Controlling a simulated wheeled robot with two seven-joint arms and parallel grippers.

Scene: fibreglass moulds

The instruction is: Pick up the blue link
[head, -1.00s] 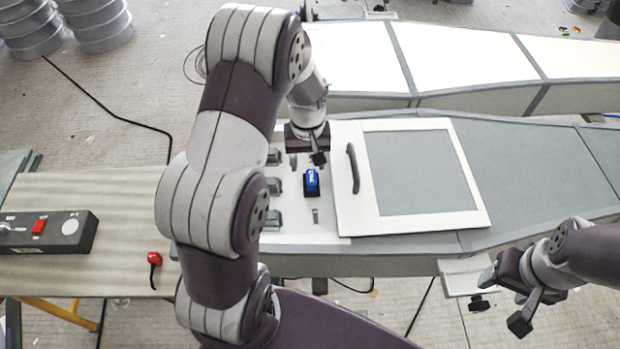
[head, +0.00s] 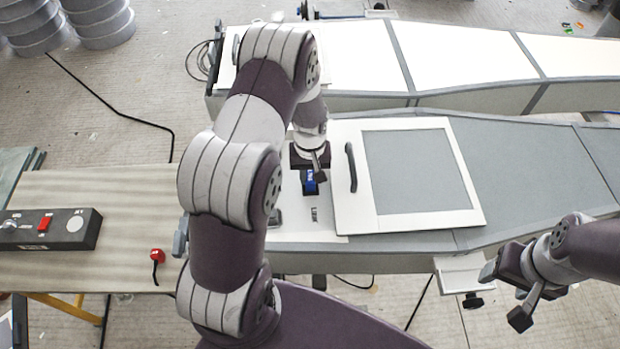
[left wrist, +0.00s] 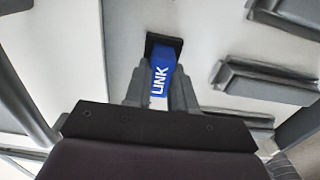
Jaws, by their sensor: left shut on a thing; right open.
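The blue link (head: 310,182) sits on the white panel of the mould, just left of the hatch frame. In the left wrist view the blue link (left wrist: 163,82) shows white "LINK" lettering, and its far end is at a dark slot (left wrist: 165,47) in the panel. My left gripper (head: 312,178) reaches down over it. In the left wrist view the fingers of my left gripper (left wrist: 162,90) are shut on the link, one on each side. My right gripper (head: 507,290) is open and empty at the lower right, apart from the mould.
A white-framed hatch (head: 415,225) with a dark handle (head: 351,167) lies right of the link. Grey blocks (left wrist: 270,85) stand on the panel nearby. A table (head: 120,185) at the left holds a control box (head: 50,229) and a red-headed item (head: 157,256).

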